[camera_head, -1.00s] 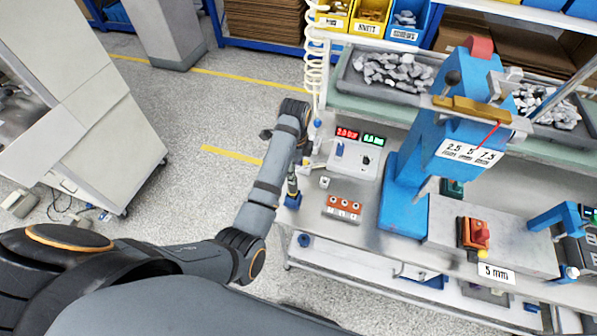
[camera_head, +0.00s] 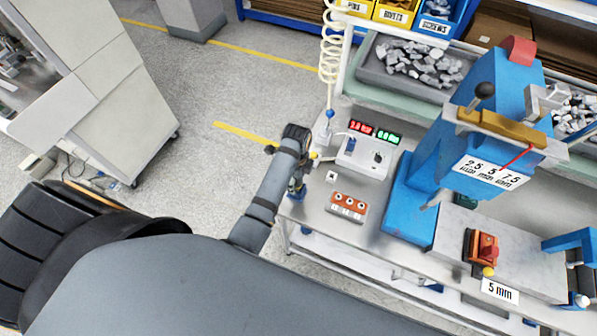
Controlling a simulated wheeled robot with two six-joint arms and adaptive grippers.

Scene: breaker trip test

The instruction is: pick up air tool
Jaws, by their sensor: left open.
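A slim dark tool (camera_head: 297,188), which looks like the air tool, stands at the left edge of the workbench (camera_head: 318,220), left of the block with orange buttons. My left arm comes in from the left and covers part of it. My left gripper (camera_head: 304,165) is open, beside the upper part of the tool; its fingers are small and partly hidden behind my wrist, so I cannot tell whether they touch the tool. A white coiled hose (camera_head: 331,60) hangs just behind, with a blue fitting at its lower end. My right gripper is not in view.
A white box with red and green displays (camera_head: 364,155) and an orange-buttoned block (camera_head: 347,206) stand right of the tool. A blue press (camera_head: 432,170) rises further right. A grey tray of metal parts (camera_head: 370,75) is behind.

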